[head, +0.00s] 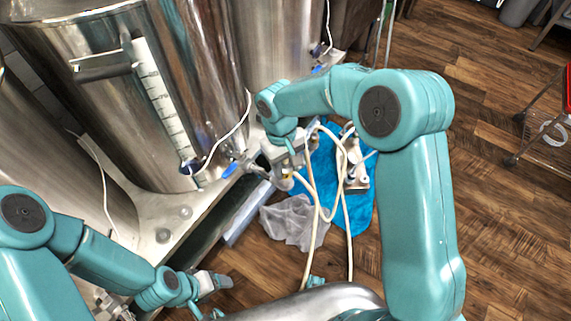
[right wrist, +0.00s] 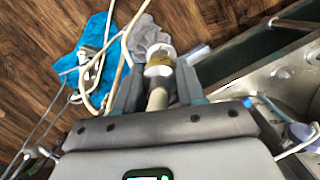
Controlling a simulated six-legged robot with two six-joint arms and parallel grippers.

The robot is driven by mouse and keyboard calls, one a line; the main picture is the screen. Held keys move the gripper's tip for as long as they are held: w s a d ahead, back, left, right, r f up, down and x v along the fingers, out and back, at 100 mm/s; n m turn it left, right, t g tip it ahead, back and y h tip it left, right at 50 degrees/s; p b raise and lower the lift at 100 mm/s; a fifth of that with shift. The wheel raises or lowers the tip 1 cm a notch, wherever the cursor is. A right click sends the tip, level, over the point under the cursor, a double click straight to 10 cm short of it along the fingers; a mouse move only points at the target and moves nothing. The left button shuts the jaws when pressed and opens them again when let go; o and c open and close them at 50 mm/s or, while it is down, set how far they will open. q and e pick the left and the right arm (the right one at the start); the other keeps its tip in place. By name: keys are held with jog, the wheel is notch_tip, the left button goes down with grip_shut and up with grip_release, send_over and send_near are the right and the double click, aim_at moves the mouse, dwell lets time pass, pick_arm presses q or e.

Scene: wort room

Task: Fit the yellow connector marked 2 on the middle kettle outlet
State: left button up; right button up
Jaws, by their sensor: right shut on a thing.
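The middle kettle (head: 105,95) is a large steel vessel with a level scale. Its outlet has a blue-handled valve (head: 232,170) low on its right side. My right gripper (head: 284,165) is just right of this valve. In the right wrist view its fingers (right wrist: 158,88) are shut on a pale connector with a yellowish band (right wrist: 160,62). No mark is readable on it. The connector looks apart from the outlet, though the contact area is partly hidden in the head view. My left gripper (head: 213,283) is low at the left, near the floor, and its jaws are unclear.
A cream hose (head: 341,215) loops down beside my right gripper. A blue cloth (head: 327,165) and a grey cloth (head: 290,220) lie on the wooden floor, with a metal fitting (head: 355,175) on the blue one. A steel stand edge (head: 205,207) runs under the kettles.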

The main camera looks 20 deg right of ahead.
jog(key=shift+f+b, duration=0.65)
jog(key=shift+f, duration=0.3)
jog(key=o, duration=1.2)
jog(key=shift+r, duration=0.1)
jog(key=shift+o, duration=0.2)
jog(key=shift+r, duration=0.1)
notch_tip(320, 180, up, 16)
jog(key=w+p, duration=0.2)
jog(key=shift+w+a+p, duration=0.2)
jog(key=shift+a+p, duration=0.1)
jog(key=shift+p, duration=0.1)
